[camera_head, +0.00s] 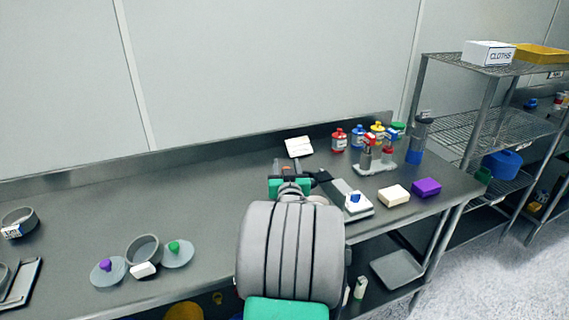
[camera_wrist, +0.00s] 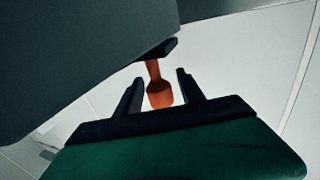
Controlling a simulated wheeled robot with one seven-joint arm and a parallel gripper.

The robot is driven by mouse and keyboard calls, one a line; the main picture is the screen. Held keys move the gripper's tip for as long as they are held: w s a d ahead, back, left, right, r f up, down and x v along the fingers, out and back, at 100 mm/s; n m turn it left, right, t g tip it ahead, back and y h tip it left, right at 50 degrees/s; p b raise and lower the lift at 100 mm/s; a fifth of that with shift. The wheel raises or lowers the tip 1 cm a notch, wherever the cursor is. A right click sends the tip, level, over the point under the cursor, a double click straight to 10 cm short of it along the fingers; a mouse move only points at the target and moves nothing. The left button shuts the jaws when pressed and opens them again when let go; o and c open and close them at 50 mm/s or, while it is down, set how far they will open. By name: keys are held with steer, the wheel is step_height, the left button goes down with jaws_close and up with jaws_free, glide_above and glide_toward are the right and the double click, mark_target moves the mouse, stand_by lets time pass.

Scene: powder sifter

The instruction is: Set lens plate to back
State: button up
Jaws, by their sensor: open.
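My gripper (camera_wrist: 159,78) is open, with its two dark fingers apart in the wrist view. An orange, paddle-shaped tab (camera_wrist: 160,94) is between the fingers and hangs from the edge of a large dark grey body (camera_wrist: 75,55). I see no clear grip on the tab. In the head view my gripper (camera_head: 289,172) is over the bench's rear middle, and a small orange-red part shows at its tip. A grey device with a pale base (camera_head: 347,198) stands just right of it. I cannot tell for sure which part is the lens plate; my arm hides some of this area.
A white card (camera_head: 298,146) leans near the back wall. A ring (camera_head: 144,249) and knobbed lids are at left.

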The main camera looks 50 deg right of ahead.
steer(key=shift+w+d, duration=0.2)
steer(key=shift+c, duration=0.4)
jaws_close()
stand_by(0.9)
